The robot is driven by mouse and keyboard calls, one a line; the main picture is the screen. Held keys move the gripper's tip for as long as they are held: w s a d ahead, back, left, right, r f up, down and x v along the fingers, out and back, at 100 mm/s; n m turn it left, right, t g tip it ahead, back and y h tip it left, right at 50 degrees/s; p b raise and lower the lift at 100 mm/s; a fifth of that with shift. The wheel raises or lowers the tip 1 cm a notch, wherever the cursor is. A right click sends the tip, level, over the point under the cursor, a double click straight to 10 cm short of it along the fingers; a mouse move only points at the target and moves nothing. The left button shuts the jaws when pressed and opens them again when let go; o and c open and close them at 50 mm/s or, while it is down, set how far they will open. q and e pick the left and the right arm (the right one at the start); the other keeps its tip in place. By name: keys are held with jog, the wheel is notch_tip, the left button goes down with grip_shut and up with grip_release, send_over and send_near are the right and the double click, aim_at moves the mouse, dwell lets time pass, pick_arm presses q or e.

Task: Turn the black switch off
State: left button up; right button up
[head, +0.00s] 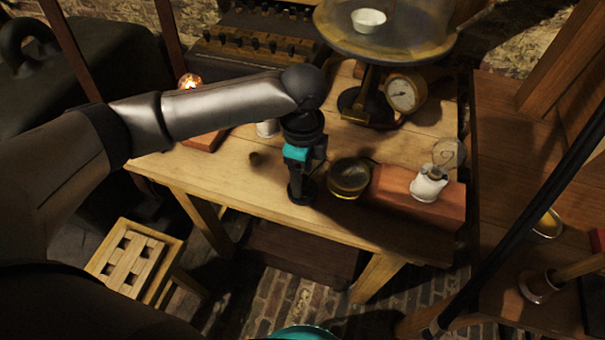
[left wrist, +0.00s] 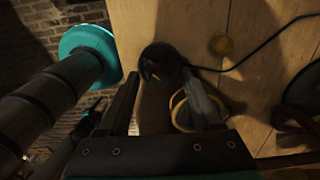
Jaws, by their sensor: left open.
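The black switch (left wrist: 160,62) is a round dark piece on the wooden table, with a thin black cord running off to the right in the left wrist view. In the head view a dark round shape (head: 302,192) sits at the lower end of my left gripper (head: 304,176); I cannot tell switch from fingertips there. In the left wrist view my left gripper (left wrist: 160,84) is open, its fingers on either side of the switch. I cannot tell whether they touch it. The switch's lever position is too dark to tell. My right gripper is not in view.
A brass-rimmed round dish (head: 348,178) stands close to the right of the gripper. A bulb in a white socket (head: 430,184) sits on a reddish block. A glowing bulb (head: 190,81) is at the left. A small brown knob (head: 255,158) and a gauge (head: 404,93) are nearby.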

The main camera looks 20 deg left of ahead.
pick_arm(q)
jog(key=shift+c, duration=0.3)
grip_shut()
dwell(0.3)
